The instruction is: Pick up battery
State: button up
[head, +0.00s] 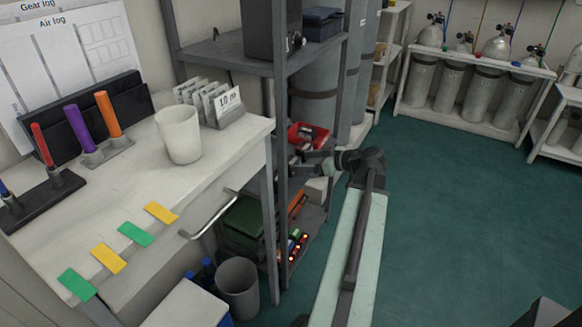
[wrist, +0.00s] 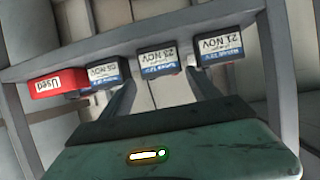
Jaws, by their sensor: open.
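No object is plainly marked as a battery. In the wrist view, a row of dark and blue blocks with white date labels shows at the top. They include a block marked 05 NOV (wrist: 105,76), one marked 23 NOV (wrist: 157,60) and one marked 21 NOV (wrist: 218,48). They may be batteries; I cannot tell for sure. My gripper (wrist: 160,84) is open, its two dark fingers spread toward the 23 NOV block, with nothing between them. In the head view, my gripper (head: 308,166) reaches left into the dark shelf unit, its fingertips hard to make out.
A red bin (head: 308,132) stands on the shelf by my gripper; a red item marked Used (wrist: 57,83) ends the row. The grey shelf post (head: 282,170) is close to my gripper. A green box (head: 243,224) sits lower. Green floor (head: 460,240) is clear at right.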

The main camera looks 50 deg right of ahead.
aim_at(294, 161)
jog(key=b+x, duration=0.1)
jog(key=x, duration=0.4)
jog(key=shift+w+a+f+b, duration=0.1)
jog(key=shift+w+a+b, duration=0.15)
jog(key=shift+b, duration=0.15)
grip_shut()
